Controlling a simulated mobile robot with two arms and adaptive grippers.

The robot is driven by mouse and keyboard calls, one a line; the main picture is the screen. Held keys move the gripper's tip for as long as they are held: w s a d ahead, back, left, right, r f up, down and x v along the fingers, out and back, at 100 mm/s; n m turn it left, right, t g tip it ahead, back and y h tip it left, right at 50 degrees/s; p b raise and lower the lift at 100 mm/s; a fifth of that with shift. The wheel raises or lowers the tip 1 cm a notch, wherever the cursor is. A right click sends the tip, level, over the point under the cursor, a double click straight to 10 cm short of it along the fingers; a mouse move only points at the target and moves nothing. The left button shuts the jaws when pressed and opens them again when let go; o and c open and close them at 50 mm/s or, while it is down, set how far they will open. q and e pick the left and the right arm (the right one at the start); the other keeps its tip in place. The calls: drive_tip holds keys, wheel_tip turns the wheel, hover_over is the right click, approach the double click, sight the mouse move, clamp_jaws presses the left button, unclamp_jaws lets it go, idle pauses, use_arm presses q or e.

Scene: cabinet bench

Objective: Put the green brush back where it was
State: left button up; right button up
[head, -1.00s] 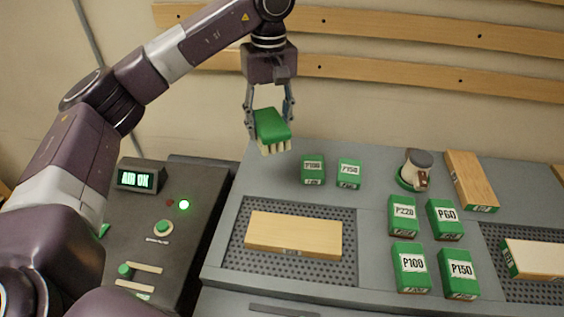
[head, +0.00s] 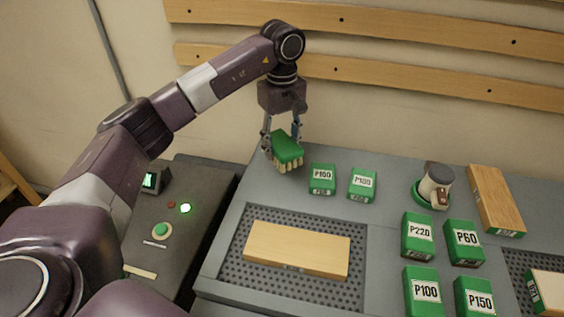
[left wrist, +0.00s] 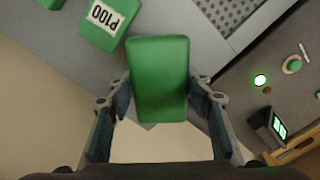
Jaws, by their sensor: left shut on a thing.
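The green brush (head: 288,148) has a green top and pale bristles that point down. My left gripper (head: 282,140) is shut on it, a finger on each side, over the back left corner of the bench. I cannot tell whether the bristles touch the bench top. In the left wrist view the brush's green top (left wrist: 158,78) lies between the two fingers (left wrist: 160,100). The brush is just left of a green block labelled P100 (head: 322,179), with a small gap between them. My right gripper is not in view.
Another green block (head: 362,184) stands right of P100. A wooden board (head: 297,250) lies on the perforated panel (head: 235,272). Several labelled green blocks, a sander-like tool (head: 436,187) and a wood piece (head: 495,200) are to the right. A control box (head: 205,178) is left. Wooden rails (head: 400,75) cross the wall.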

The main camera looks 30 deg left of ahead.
use_arm(q)
wheel_tip(320, 180, down, 3)
drive_tip(key=shift+r, duration=0.2)
wheel_tip(320, 180, down, 4)
drive_tip(key=shift+p, duration=0.45)
drive_tip(key=shift+f, duration=0.2)
drive_tip(key=o, duration=1.1)
drive_tip(key=shift+r, duration=0.15)
